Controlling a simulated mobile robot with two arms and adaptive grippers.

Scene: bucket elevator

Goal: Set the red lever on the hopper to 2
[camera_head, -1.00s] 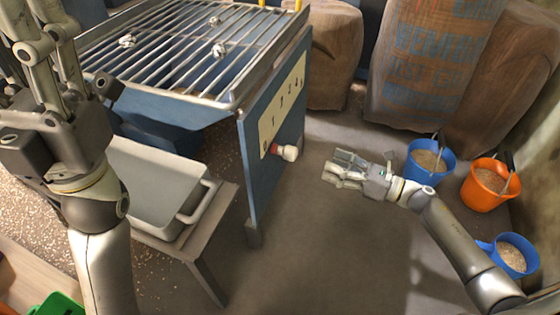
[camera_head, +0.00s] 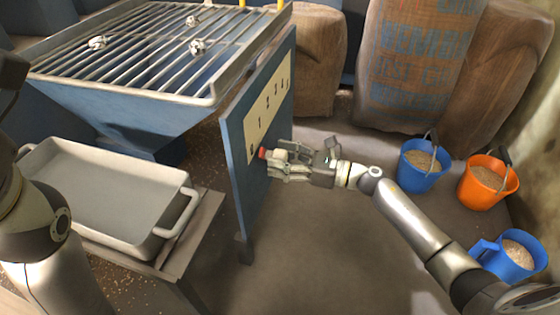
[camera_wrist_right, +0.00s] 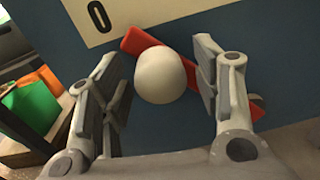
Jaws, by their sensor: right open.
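The red lever (camera_wrist_right: 190,115) with a white round knob (camera_wrist_right: 160,75) is on the blue side panel (camera_head: 240,165) of the hopper (camera_head: 120,105). In the right wrist view its upper end lies by the 0 on the cream number plate (camera_head: 267,108). My right gripper (camera_head: 280,165) is open at the lever. Its two fingers stand on either side of the knob with gaps between, and I see no firm grip. In the head view the fingers partly hide the lever. My left arm is at the left edge, and its fingers are out of the picture.
A grey tray (camera_head: 185,210) sits on a stand left of the panel. Blue buckets (camera_head: 420,178) and an orange bucket (camera_head: 487,195) stand at the right. Full sacks (camera_head: 415,70) line the back.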

